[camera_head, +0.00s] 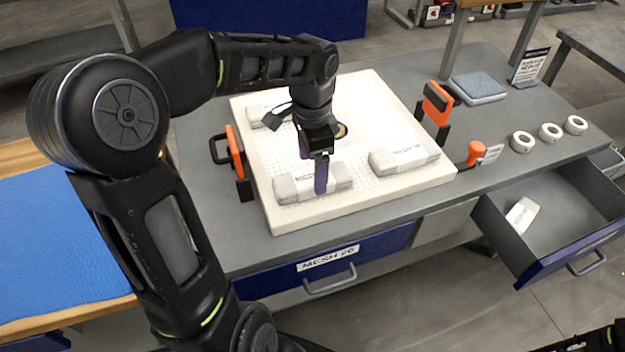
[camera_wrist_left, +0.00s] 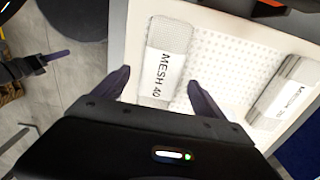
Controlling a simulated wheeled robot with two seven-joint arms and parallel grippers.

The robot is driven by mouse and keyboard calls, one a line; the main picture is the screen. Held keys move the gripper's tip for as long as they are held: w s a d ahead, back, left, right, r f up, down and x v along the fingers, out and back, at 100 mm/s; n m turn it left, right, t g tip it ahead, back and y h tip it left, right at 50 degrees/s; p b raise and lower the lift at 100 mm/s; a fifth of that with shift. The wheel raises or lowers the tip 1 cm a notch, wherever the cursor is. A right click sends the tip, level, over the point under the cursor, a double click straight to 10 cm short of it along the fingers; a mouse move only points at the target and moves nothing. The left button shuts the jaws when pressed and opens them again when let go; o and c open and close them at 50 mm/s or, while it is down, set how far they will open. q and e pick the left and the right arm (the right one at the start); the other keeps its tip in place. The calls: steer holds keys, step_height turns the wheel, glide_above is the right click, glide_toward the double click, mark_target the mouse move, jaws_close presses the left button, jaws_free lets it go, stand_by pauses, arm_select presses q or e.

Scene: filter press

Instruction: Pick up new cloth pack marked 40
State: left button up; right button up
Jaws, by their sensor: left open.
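The cloth pack marked MESH 40 (camera_wrist_left: 166,62) is a pale grey bundle with a white label band. It lies at the near left corner of the white perforated plate, and it also shows in the head view (camera_head: 290,187). My left gripper (camera_head: 322,172) is open and points down over this pack; its finger hides part of it. In the left wrist view the two dark fingers (camera_wrist_left: 157,84) are spread at the pack's near end, with nothing gripped. What seems to be my right gripper (camera_wrist_left: 52,58) shows partly at the left edge of the wrist view; its jaws are unclear.
Two more packs lie on the plate (camera_head: 350,205), one at near right (camera_head: 405,158) and one at far left (camera_head: 263,114), partly hidden. Orange handles (camera_head: 235,152) (camera_head: 437,102) stand at the plate's sides. An open drawer (camera_head: 560,215) juts out at right.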

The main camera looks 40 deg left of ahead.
mark_target(312, 176)
arm_select(q)
step_height(312, 176, down, 4)
steer(key=shift+r, duration=0.2)
steer(key=shift+c, duration=0.3)
steer(key=c, duration=1.5)
steer(key=shift+w+r, duration=0.1)
steer(key=shift+r, duration=0.05)
step_height(312, 176, up, 10)
steer(key=shift+f, duration=0.1)
stand_by(0.4)
